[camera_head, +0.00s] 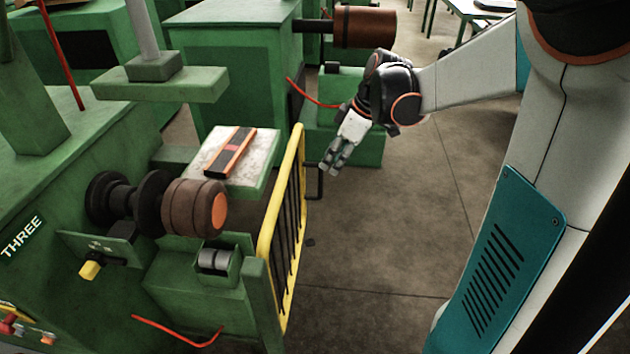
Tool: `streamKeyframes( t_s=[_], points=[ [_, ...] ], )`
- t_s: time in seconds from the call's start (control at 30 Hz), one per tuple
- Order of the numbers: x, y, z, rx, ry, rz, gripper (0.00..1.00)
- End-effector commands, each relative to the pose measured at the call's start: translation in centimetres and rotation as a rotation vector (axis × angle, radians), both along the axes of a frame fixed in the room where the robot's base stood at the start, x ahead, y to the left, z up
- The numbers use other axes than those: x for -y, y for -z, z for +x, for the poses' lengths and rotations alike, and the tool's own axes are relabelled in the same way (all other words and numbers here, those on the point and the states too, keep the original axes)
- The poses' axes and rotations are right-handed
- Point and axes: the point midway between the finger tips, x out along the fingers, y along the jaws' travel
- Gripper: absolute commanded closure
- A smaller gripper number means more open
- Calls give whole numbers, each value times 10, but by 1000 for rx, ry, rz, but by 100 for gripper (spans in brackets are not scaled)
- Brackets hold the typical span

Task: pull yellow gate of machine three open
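The yellow gate (283,188) with dark vertical bars stands upright along the right side of the green machine marked THREE (22,238). It appears closed, in line with a green post (262,300) at its near end. A black handle (320,184) sticks out from the gate's outer side near the far end. My gripper (331,167) points down and left, just above and beside the handle. I cannot tell if it touches the handle. The fingers are small and seen at an angle, so their opening is unclear.
The machine carries a brown roller (192,207) and a pale bed (257,160) with an orange and black piece on it. Other green machines (228,60) stand behind. The grey floor (390,240) between the gate and my arm is clear.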

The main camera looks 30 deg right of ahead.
Motion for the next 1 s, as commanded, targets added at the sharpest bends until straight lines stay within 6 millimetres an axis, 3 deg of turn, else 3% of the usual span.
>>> streamKeyframes(
  t_s=[0.2, 0.43, 0.6, 0.93, 1.0],
  points=[
    [-13, 44, 12, 0, -1, 0, 69],
    [-22, 76, 22, 0, 0, 0, 69],
    [-26, 87, 26, 1, -1, -1, 69],
    [-26, 89, 26, 1, 0, -1, 69],
    [-26, 89, 26, 1, 0, -1, 82]
  ],
)
